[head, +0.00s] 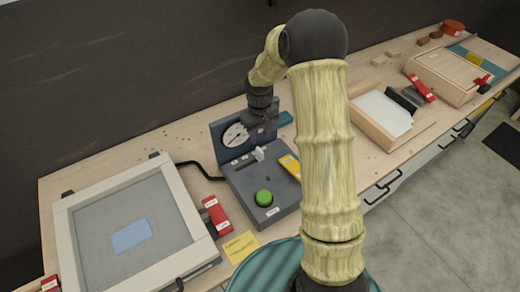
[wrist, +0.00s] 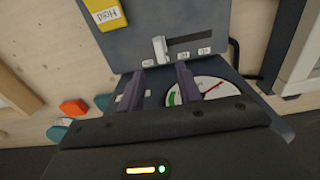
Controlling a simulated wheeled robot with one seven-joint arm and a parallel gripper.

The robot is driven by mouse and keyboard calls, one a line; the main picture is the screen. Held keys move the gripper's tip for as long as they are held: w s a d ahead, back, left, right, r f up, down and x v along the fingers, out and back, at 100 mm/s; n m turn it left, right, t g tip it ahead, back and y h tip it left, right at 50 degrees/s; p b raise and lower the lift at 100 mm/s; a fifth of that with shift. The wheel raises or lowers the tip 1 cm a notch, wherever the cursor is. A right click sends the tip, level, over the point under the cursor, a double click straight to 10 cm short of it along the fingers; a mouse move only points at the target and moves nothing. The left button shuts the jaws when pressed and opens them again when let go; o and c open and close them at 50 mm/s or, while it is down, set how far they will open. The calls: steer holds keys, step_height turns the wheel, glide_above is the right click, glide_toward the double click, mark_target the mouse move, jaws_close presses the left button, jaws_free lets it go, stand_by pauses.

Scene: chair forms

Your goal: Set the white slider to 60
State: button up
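The white slider (head: 259,154) stands upright on the grey control box (head: 240,178). In the wrist view the white slider (wrist: 159,48) is at the left end of its dark slot (wrist: 192,37). Small white labels lie along the slot, too small to read surely. A round dial (head: 236,135) with a needle is on the box's raised back panel; the dial also shows in the wrist view (wrist: 210,92). My gripper (wrist: 159,68) is open, its two purple fingers apart. The slider appears beyond the fingertips, in line with the gap, with no clear contact.
A green button (head: 263,198) and a yellow piece (head: 290,166) are on the box. A framed screen (head: 130,230) stands left, with a red-labelled piece (head: 216,215) between. A wooden tray (head: 385,113) and wooden box (head: 447,75) lie right on the bench.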

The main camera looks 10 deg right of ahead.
mark_target(260, 150)
step_height(260, 150, down, 9)
steer(key=shift+p, duration=0.75)
jaws_close()
